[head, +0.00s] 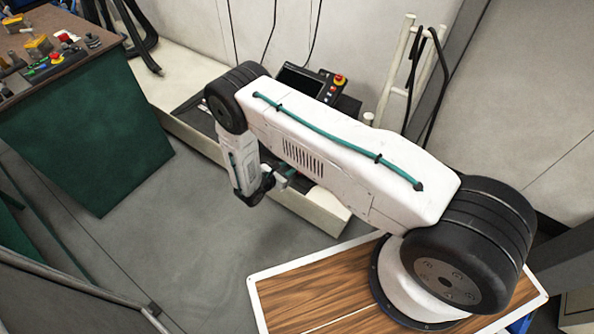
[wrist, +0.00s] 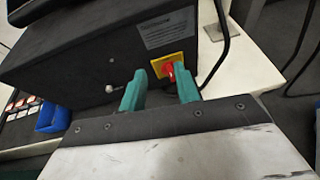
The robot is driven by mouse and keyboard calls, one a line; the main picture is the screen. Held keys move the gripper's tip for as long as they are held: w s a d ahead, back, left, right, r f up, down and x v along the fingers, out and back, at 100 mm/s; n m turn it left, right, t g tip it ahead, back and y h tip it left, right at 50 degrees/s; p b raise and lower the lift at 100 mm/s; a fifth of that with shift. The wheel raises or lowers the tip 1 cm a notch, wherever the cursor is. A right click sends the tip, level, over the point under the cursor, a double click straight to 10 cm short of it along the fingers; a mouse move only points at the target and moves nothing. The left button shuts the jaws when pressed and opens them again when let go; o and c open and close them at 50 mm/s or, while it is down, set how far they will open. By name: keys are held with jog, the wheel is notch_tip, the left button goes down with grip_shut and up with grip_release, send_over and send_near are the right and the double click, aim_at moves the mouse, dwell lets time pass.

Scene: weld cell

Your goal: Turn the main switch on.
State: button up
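The main switch is a red knob (wrist: 169,69) on a yellow plate (wrist: 185,59), set in the front of a dark box (wrist: 110,62) in the wrist view. My gripper (wrist: 160,75) has two teal fingers, spread apart and empty. The knob shows between the fingertips, close to the right one, which covers part of it. Whether the fingers touch the knob and the exact knob angle cannot be told. In the head view my gripper (head: 278,183) is low beside the pale bench, and my arm hides the switch.
A control panel (head: 304,81) with a red button (head: 339,80) stands behind my arm. A blue bin (wrist: 45,115) lies left of the box in the wrist view. A green-sided workbench (head: 85,140) with parts stands at left. The grey floor (head: 185,240) between is clear.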

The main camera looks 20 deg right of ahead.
jog(key=shift+n+t, duration=0.3)
jog(key=shift+n, duration=0.4)
jog(key=w+d+f, duration=0.1)
jog(key=d+f, duration=0.2)
jog(key=f, duration=0.1)
jog(key=w+d+f, duration=0.1)
jog(key=d+f, duration=0.1)
jog(key=f, duration=0.1)
jog(key=shift+w+d, duration=0.3)
grip_shut()
